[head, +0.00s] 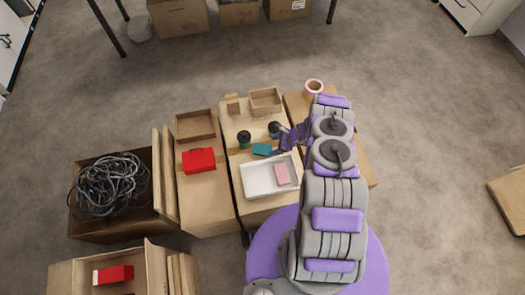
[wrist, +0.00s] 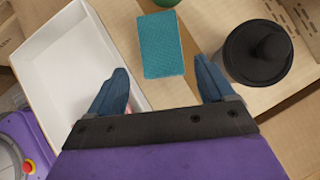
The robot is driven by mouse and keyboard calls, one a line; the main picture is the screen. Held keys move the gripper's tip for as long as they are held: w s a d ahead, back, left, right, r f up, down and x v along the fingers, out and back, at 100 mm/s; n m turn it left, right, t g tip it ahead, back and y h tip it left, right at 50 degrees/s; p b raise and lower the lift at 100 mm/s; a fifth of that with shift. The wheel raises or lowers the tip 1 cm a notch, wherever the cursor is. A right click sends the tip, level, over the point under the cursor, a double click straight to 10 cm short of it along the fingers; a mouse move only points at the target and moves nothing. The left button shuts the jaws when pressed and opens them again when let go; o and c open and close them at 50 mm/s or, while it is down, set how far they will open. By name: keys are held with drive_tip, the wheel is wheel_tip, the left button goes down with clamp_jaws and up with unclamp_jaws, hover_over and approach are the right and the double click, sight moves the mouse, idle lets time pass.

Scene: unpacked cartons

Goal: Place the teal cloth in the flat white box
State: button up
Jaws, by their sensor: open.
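The teal cloth (head: 262,149) is a small flat rectangle lying on a carton top, just behind the flat white box. In the wrist view the cloth (wrist: 161,44) lies ahead of my fingers, roughly between their lines. The flat white box (head: 258,181) is open at the top and holds a pink item (head: 282,174). In the wrist view the white box (wrist: 75,65) is at the left, its rim near the cloth. My gripper (wrist: 165,80) is open and empty, with its blue fingers spread apart. In the head view my gripper (head: 279,151) is just right of the cloth.
A black round-topped object (wrist: 257,52) stands right of the cloth, close to my right finger. A green-and-black object (head: 243,138) is behind the cloth. A red box (head: 198,160) sits to the left. An open carton of cables (head: 112,185) stands further left.

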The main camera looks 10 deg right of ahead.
sight(263, 149)
drive_tip(key=shift+x, duration=1.1)
drive_tip(key=shift+b+x, duration=1.15)
drive_tip(key=shift+x, duration=1.6)
drive_tip(key=shift+w+r, duration=0.1)
drive_tip(key=shift+r, duration=0.1)
drive_tip(key=shift+c, duration=0.4)
drive_tip(key=c, duration=0.7)
drive_tip(key=shift+r, duration=0.1)
wheel_tip(263, 149, up, 18)
drive_tip(key=p, duration=0.4)
